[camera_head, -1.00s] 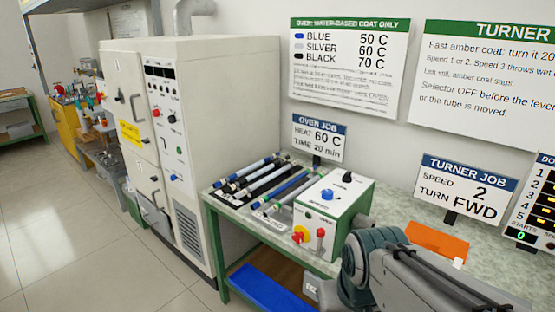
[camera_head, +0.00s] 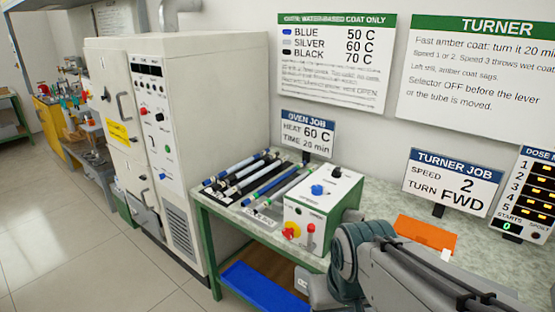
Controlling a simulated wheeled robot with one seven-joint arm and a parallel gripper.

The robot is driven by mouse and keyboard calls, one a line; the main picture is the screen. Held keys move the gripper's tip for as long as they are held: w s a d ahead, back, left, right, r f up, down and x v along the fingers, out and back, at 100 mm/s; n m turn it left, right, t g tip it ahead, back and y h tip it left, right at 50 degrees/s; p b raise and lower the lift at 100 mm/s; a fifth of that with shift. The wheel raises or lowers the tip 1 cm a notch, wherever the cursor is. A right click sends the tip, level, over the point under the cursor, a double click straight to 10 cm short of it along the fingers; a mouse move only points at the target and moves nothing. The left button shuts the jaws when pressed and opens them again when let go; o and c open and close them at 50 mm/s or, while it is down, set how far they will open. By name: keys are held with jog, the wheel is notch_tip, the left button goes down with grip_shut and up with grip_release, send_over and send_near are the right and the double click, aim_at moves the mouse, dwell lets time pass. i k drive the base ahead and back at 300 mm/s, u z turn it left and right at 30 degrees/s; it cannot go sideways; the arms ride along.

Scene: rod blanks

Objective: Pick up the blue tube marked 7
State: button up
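Several tubes lie side by side, slanting, on the bench to the left of a white and green control box. The numbers on the tubes are too small to read, so I cannot tell which is marked 7. My arm shows at the lower right; my gripper is not in view.
The control box (camera_head: 322,212) has a blue knob, a yellow-red button and a red lever. A tall cream oven cabinet (camera_head: 215,120) stands left of the bench (camera_head: 380,205). An orange sheet (camera_head: 427,233) lies on the bench. A blue tray (camera_head: 262,288) sits underneath. Floor at left is clear.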

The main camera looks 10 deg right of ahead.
aim_at(213, 179)
jog(key=k, duration=0.65)
jog(key=u, duration=0.65)
jog(key=i, duration=1.55)
jog(key=z, duration=0.15)
jog(key=k, duration=1.25)
jog(key=u, duration=0.9)
jog(key=i, duration=2.35)
jog(key=z, duration=0.15)
